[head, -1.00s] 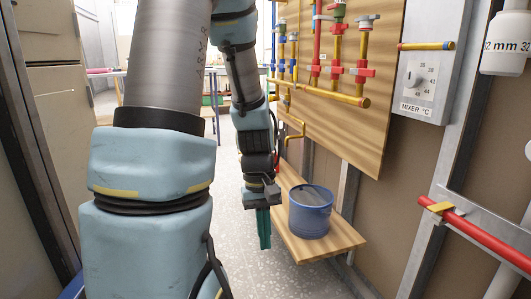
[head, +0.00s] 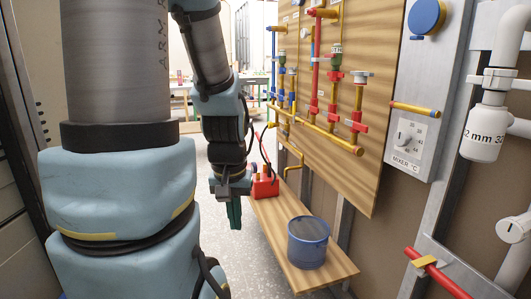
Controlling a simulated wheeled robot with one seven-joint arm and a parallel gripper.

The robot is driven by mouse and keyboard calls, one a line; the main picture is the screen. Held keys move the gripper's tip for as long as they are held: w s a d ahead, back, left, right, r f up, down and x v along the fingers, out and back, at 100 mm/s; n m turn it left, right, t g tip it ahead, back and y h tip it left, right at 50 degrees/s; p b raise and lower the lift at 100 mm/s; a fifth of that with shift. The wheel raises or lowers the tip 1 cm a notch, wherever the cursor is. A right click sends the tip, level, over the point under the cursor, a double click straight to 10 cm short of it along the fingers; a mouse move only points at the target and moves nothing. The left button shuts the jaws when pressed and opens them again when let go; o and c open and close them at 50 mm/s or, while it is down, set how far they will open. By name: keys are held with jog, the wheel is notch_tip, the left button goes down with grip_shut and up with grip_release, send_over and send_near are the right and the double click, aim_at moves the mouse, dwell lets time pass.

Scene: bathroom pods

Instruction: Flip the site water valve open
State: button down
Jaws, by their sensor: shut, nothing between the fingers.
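My gripper (head: 234,215) hangs at the end of my arm, fingers pointing down, shut and empty. It is left of the wooden bench and apart from every valve. A wooden board (head: 372,165) on the right wall carries red, blue and yellow pipes with several valve fittings, among them a red one (head: 355,126) at its right side. A yellow lever-like piece (head: 424,262) sits on a red pipe (head: 445,277) at the lower right. I cannot tell which of these is the site water valve.
A blue bucket (head: 307,253) and a red box (head: 265,187) stand on the low wooden bench (head: 335,270). A mixer dial (head: 404,138) and white pipework with a trap (head: 484,133) are on the right. The floor left of the bench is clear.

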notch_tip(320, 180, up, 18)
jog(key=p, duration=1.5)
jog(key=shift+f, duration=0.25)
